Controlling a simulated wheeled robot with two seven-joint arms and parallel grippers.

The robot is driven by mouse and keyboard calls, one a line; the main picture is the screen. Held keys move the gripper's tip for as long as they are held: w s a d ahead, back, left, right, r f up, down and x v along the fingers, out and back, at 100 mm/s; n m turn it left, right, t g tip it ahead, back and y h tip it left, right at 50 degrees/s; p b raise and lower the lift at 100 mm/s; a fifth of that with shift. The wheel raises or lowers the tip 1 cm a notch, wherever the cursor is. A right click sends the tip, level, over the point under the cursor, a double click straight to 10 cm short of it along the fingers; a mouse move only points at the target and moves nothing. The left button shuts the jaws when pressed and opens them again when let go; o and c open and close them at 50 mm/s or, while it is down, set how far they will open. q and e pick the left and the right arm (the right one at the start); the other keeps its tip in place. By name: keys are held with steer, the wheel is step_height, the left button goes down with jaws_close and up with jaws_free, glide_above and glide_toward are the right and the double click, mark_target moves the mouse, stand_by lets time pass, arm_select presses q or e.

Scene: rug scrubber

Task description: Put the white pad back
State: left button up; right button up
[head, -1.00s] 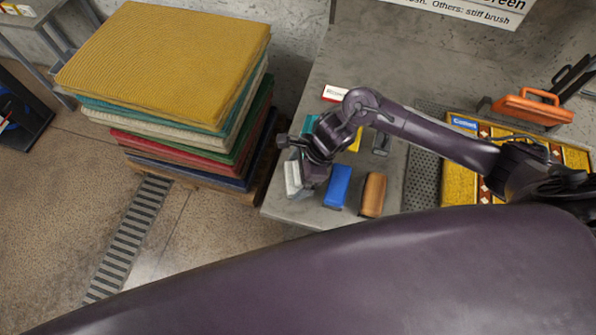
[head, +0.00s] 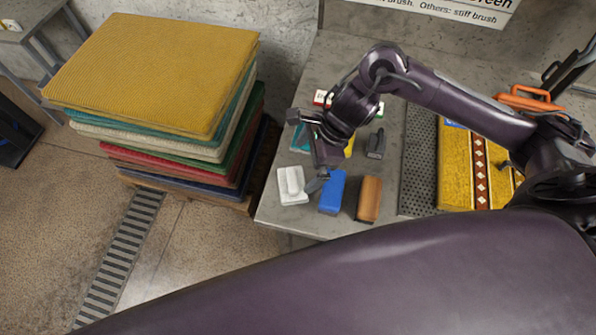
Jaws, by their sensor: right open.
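The white pad (head: 287,190) lies on the grey table (head: 385,222) near its front left corner, with a raised grip on top. My right gripper (head: 320,178) is open, just right of the white pad and over the gap toward the blue block (head: 333,191). It appears apart from the white pad, and nothing shows between its fingers. Its arm partly hides the teal item (head: 300,139) and the yellow item (head: 349,146) behind. My left gripper is not in view.
An orange-brown block (head: 369,199) stands right of the blue one. A dark grey tool (head: 376,145) and a red-and-white box (head: 321,98) lie behind. A patterned yellow rug (head: 455,165) lies at right. A tall stack of rugs (head: 160,75) stands left of the table.

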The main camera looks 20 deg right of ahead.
steer(key=shift+v, duration=1.25)
